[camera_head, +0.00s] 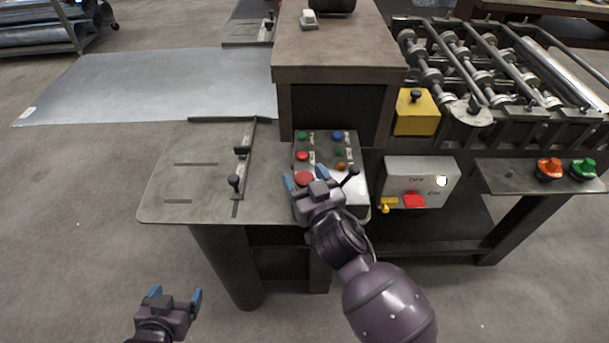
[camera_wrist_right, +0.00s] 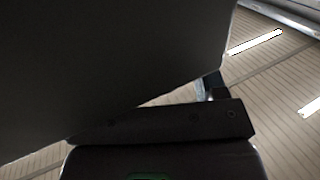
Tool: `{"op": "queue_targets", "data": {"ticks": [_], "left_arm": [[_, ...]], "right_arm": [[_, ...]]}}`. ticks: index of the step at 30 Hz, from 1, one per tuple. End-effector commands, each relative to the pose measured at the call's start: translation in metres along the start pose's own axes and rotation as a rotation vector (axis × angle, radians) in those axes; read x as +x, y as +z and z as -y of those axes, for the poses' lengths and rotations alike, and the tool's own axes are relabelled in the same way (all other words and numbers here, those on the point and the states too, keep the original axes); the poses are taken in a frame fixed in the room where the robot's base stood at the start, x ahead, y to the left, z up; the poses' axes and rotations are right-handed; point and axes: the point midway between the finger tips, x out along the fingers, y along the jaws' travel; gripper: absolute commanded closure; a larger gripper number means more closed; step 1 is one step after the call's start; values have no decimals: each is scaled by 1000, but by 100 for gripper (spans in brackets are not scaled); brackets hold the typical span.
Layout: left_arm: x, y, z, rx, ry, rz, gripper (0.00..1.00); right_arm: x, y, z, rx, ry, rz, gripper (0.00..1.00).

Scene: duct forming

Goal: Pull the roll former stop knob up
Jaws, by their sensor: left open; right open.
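The roll former stop knob appears to be the large red round button (camera_head: 304,177) at the lower left of the control panel (camera_head: 346,136); it is partly hidden by my right gripper. My right gripper (camera_head: 306,182) is open, its blue fingertips on either side of the red button in the head view. I cannot tell whether they touch it. In the right wrist view a dark surface (camera_wrist_right: 110,60) fills much of the picture, and the button does not show. My left gripper (camera_head: 176,295) is open and empty, over the floor at the lower left.
A black lever (camera_head: 349,177) stands just right of my right gripper. Smaller coloured buttons sit farther back on the panel. A grey switch box (camera_head: 421,180) with a red flap is to the right. The table (camera_head: 185,150) carries guides with black knobs; a metal sheet (camera_head: 150,82) lies behind.

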Motion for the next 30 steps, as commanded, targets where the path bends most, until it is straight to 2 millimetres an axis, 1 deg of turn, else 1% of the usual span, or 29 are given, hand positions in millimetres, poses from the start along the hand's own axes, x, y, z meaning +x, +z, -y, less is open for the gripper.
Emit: {"op": "queue_targets", "data": {"ticks": [3,11,21,24,30], "left_arm": [[0,0,0,1,0,-1,16],[0,0,1,1,-1,0,16],[-3,4,1,0,-2,8,16],[-3,5,1,0,-2,10,16],[-6,-2,2,0,-3,8,16]], "right_arm": [[4,0,0,0,0,0,35],[4,0,0,1,0,0,35],[4,0,0,1,0,0,87],[4,0,0,0,0,0,100],[4,-7,0,1,0,-1,100]]}}
